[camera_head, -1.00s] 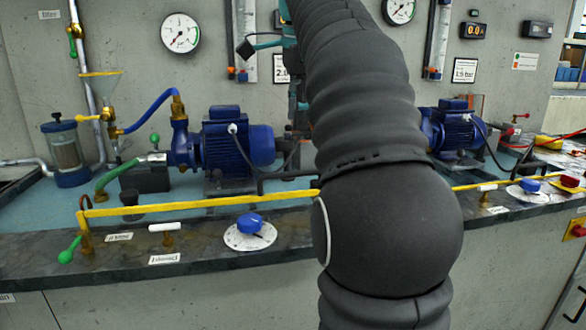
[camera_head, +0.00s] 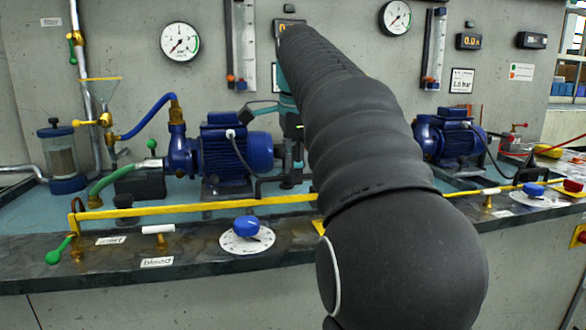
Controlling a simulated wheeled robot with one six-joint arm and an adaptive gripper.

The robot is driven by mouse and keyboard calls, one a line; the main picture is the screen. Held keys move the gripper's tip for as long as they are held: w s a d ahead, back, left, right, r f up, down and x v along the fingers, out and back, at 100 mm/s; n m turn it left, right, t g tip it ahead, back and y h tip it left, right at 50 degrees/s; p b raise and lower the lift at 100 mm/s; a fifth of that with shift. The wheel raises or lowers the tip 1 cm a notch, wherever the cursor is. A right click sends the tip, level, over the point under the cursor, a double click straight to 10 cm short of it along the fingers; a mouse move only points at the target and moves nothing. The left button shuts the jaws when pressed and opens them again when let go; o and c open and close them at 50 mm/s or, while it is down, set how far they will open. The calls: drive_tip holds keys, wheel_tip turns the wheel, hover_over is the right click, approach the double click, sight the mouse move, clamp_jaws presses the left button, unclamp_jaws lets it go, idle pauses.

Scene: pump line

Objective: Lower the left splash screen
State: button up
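The left splash screen shows as a long yellow edge strip (camera_head: 195,208) running above the front of the bench, in front of the left blue pump. Its left end meets a small brass post. Its right end passes behind my arm. No clear panel can be made out, so its tilt is hard to judge. My gripper (camera_head: 291,180) is mostly hidden behind my dark sleeved arm. Teal and dark parts of it show just right of the left pump, apparently behind and above the strip. Its fingers are too small and covered to read. I cannot see contact.
The left pump (camera_head: 235,146) stands close left of my gripper. A blue knob on a white dial (camera_head: 247,238), a white bleed handle (camera_head: 158,229) and a green lever (camera_head: 59,251) sit along the front ledge. A second pump (camera_head: 447,137) stands to the right.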

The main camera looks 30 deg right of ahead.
sight(293, 196)
clamp_jaws()
drive_tip(key=shift+f+b, duration=1.15)
drive_tip(key=shift+f, duration=1.05)
unclamp_jaws()
wheel_tip(293, 196, up, 7)
drive_tip(key=s, duration=0.1)
drive_tip(key=shift+s+a+r, duration=0.2)
